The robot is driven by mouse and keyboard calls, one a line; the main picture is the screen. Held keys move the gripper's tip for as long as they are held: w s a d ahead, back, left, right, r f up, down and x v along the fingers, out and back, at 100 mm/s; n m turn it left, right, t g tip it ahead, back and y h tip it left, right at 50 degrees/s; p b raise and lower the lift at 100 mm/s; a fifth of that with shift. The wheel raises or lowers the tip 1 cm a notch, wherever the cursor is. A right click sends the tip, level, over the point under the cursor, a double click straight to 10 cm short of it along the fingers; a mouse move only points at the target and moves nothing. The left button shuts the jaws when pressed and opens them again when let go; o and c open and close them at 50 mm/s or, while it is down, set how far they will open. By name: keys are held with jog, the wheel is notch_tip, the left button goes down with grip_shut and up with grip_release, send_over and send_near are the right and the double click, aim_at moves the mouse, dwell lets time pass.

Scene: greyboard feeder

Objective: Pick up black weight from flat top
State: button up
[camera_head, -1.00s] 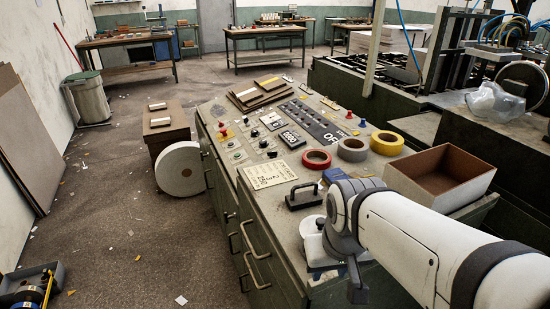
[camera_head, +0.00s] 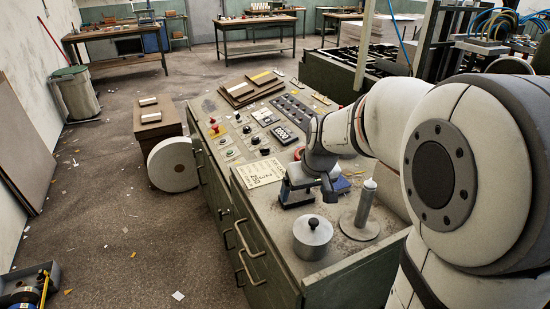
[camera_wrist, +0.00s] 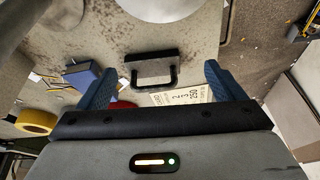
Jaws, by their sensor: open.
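The black weight (camera_wrist: 152,64) is a flat dark block with a bar handle, lying on the grey flat top (camera_wrist: 205,60). In the wrist view it sits between and just beyond my open fingers. My gripper (camera_wrist: 158,78) has two blue fingers, one on each side, and nothing is held. In the head view my gripper (camera_head: 308,182) is low over the cabinet top and covers most of the weight. I cannot tell its exact height above the handle.
A grey lidded pot (camera_head: 313,240) and a spindle on a round base (camera_head: 362,212) stand close to my gripper. A paper card (camera_head: 260,170), a blue item (camera_wrist: 92,80) and a yellow tape roll (camera_wrist: 37,121) lie nearby. The control panel (camera_head: 235,125) is beyond.

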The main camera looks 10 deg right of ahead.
aim_at(297, 196)
jog(key=shift+o, duration=1.1)
jog(key=shift+n, duration=0.3)
jog(key=w, duration=0.3)
jog(key=w+f, duration=0.1)
jog(key=w, duration=0.1)
jog(key=shift+w+d+p, duration=0.3)
jog(key=shift+w, duration=0.05)
jog(key=p+x, duration=0.1)
jog(key=x, duration=0.7)
jog(key=shift+s, duration=0.15)
jog(key=shift+d, duration=0.1)
jog(key=shift+c, duration=0.6)
jog(key=c, duration=1.2)
jog(key=shift+r, duration=0.1)
jog(key=shift+c, duration=0.2)
